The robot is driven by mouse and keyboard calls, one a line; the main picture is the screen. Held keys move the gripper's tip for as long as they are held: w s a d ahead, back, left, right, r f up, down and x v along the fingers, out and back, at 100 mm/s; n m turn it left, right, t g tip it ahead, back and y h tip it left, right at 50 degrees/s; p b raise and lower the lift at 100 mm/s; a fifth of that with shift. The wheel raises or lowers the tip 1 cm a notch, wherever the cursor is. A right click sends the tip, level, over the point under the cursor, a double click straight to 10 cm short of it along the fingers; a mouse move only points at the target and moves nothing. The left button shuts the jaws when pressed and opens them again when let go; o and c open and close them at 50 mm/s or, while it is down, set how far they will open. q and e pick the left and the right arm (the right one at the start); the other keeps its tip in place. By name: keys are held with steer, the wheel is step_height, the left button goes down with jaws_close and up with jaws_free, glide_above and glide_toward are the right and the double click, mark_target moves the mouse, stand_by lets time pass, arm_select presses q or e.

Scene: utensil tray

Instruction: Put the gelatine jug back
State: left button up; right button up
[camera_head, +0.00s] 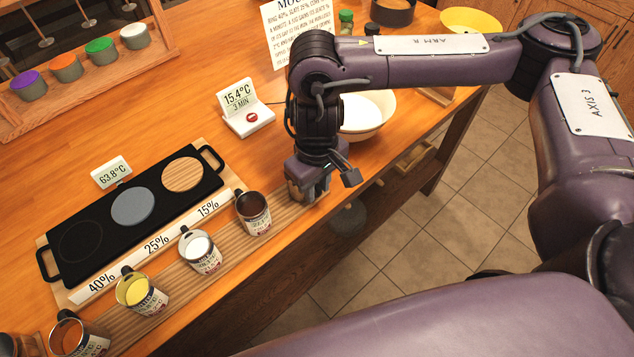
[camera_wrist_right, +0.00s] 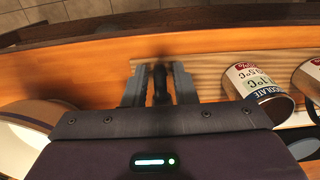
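Several small metal jugs stand in a row on a wooden strip in the head view: one with brown contents (camera_head: 253,213), one with white (camera_head: 200,250), one with yellow (camera_head: 142,293) and a copper-coloured one (camera_head: 78,334). The brown one's label reads chocolate in the right wrist view (camera_wrist_right: 258,90). I cannot read which jug is gelatine. My right gripper (camera_head: 325,186) is low over the right end of the wooden strip (camera_head: 282,214), beside the chocolate jug and apart from it. Its fingers (camera_wrist_right: 160,88) look spread, with no jug between them. My left gripper is not in view.
A black hotplate tray (camera_head: 88,268) lies behind the jugs. A white bowl (camera_head: 362,115) and a timer (camera_head: 247,118) stand beyond my right gripper. A rack of coloured pots (camera_head: 66,68) is at the back left. The table's front edge runs close by the strip.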

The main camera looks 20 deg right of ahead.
steer(key=shift+o, duration=0.5)
steer(key=shift+r, duration=0.1)
steer(key=shift+r, duration=0.2)
step_height(320, 180, up, 12)
steer(key=shift+f+p, duration=0.15)
steer(key=shift+p, duration=0.15)
